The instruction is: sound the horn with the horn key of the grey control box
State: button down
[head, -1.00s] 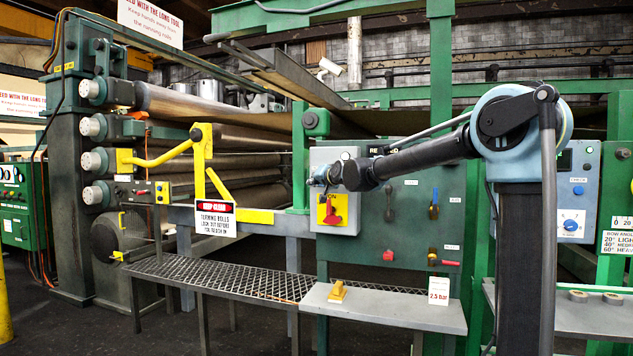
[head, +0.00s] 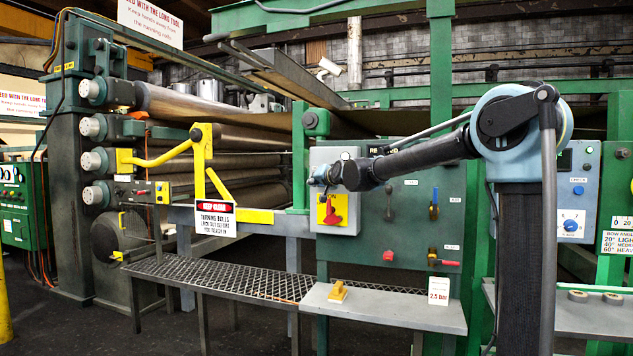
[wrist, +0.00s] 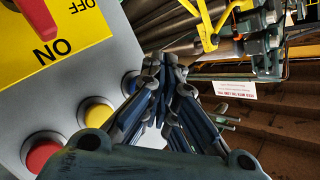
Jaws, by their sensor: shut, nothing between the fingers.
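The grey control box (head: 324,246) hangs on the green panel in the head view, with a red handle (head: 331,210) on a yellow plate. In the wrist view the box (wrist: 125,40) fills the left side. I read no horn label, so I cannot tell which is the horn key. In the head view my gripper (head: 316,177) is before the box's upper part.
A yellow guard arm (head: 165,157) and the rolls stand to the left. Below are a mesh walkway (head: 215,280) and a grey shelf (head: 395,310) with a yellow object (head: 338,292). Handles (head: 434,211) hang on the panel to the right.

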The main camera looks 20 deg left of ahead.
jog(key=shift+w, duration=0.8)
dwell(1.2)
jog(key=shift+s, duration=0.9)
jog(key=shift+s+a, duration=0.1)
jog(key=s, duration=0.4)
jog(key=shift+s+a, duration=0.1)
jog(key=shift+s, duration=0.3)
dwell(0.5)
